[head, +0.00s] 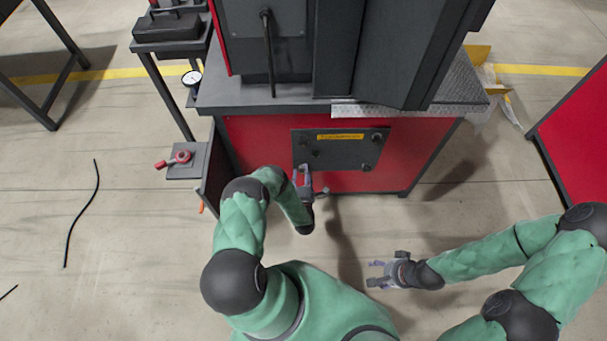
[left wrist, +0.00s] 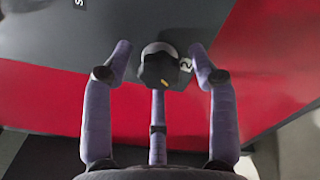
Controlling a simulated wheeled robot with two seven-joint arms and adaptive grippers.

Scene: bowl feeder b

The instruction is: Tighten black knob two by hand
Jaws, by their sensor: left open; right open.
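In the left wrist view a black knob (left wrist: 165,68) with a yellow mark and a white tag reading 2 sits on the dark panel (left wrist: 150,20), near its lower edge. My left gripper (left wrist: 166,65) is open, with its purple fingers on either side of the knob; I cannot tell whether they touch it. In the head view my left gripper (head: 303,172) is in front of the lower left of the dark panel (head: 340,148), hiding the knob there. My right gripper (head: 380,273) is open and empty above the floor, away from the panel.
Other black knobs show on the panel, one at upper right (head: 377,137) and one at lower right (head: 367,167). The red machine base (head: 425,150) surrounds the panel under a grey tabletop (head: 300,98). A small box with a red knob (head: 182,158) stands left. The floor around my right gripper is clear.

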